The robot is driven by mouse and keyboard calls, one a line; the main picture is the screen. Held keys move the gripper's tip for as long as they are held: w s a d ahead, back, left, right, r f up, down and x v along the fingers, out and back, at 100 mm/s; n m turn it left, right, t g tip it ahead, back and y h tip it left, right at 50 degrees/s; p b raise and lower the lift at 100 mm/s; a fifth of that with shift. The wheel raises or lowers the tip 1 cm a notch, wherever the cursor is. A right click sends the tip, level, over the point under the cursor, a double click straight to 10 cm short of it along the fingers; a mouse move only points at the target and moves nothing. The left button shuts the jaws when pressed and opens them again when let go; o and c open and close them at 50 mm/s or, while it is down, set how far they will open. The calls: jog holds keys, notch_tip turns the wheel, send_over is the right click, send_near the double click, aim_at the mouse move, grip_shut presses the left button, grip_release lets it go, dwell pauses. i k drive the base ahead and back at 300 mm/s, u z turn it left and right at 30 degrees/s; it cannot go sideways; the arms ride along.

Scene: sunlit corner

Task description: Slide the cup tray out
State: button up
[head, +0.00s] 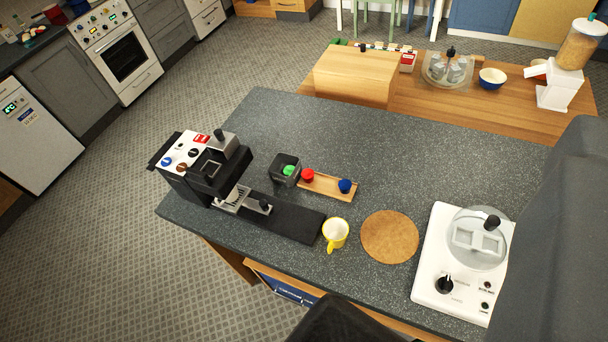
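The black coffee machine (205,167) stands at the left end of the dark speckled counter. A silver slotted tray (231,198), which looks like the cup tray, sits low at its front. A dark knob (265,206) is at the tray's outer end, over a long black base (295,222). Part of the tray is hidden under the machine's head, and I cannot tell how far out it is. A yellow cup (335,234) stands just beyond the right end of the base. My gripper's fingers do not show.
A small dark box (285,170) and a wooden strip (328,186) with coloured balls lie behind the base. A round cork mat (389,237) and a white appliance (462,262) are to the right. The counter's back middle (300,125) is clear. Large dark shapes block the lower and right edges.

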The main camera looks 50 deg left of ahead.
aim_at(242, 198)
jog(key=k, duration=1)
jog(key=u, duration=0.5)
jog(key=i, duration=1)
jog(key=z, duration=0.05)
